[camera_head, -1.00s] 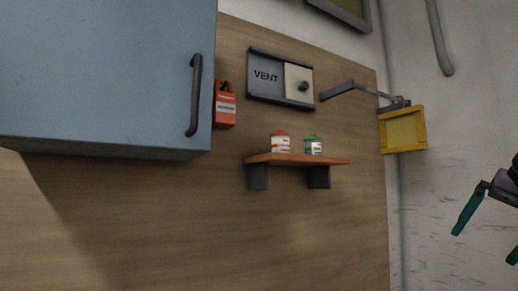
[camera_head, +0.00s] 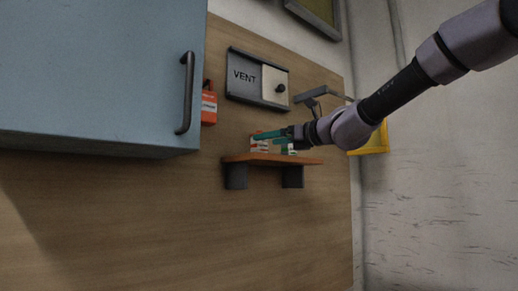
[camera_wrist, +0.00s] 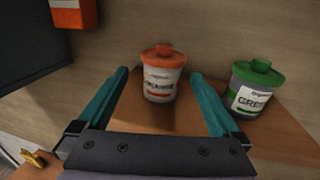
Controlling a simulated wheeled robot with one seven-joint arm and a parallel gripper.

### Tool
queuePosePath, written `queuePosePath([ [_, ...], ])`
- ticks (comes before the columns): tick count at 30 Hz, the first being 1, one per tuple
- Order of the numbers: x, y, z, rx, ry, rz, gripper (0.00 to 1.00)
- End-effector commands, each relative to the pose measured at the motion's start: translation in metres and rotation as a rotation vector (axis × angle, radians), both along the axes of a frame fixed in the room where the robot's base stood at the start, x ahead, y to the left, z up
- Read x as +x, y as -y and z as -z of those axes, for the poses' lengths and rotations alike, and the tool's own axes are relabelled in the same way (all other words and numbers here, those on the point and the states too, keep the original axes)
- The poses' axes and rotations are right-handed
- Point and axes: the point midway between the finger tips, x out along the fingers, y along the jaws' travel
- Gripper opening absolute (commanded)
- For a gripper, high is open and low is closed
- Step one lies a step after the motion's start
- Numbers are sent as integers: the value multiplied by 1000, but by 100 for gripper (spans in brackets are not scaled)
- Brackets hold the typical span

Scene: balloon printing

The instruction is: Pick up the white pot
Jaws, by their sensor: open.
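A small white pot with an orange lid (camera_wrist: 162,82) stands upright on the wooden shelf (camera_wrist: 283,128). A pot with a green lid and a white label (camera_wrist: 255,92) stands to its right. My gripper (camera_wrist: 160,74) is open, with its two teal fingers pointing at the orange-lidded pot. In the wrist view this pot appears between the fingertips, with gaps on both sides. In the head view my gripper (camera_head: 272,136) is at the shelf (camera_head: 245,158) and partly hides both pots.
A red box (camera_head: 208,106) hangs left of the shelf, beside the blue cabinet (camera_head: 95,70). The vent panel (camera_head: 258,78) is above the shelf. A yellow frame (camera_head: 376,141) on a bracket is to the right, partly behind my arm.

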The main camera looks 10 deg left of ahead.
Motion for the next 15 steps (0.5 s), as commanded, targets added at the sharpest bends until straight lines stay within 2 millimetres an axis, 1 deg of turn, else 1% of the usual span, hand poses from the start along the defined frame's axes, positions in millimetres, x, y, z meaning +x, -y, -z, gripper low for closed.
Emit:
queuePosePath([
  [1, 4, -9, 1, -2, 0, -3, 100],
  [3, 10, -16, 1, -3, 2, -1, 100],
  [11, 21, -35, 1, -4, 2, -2, 100],
  [15, 34, -53, 0, -4, 3, -3, 100],
])
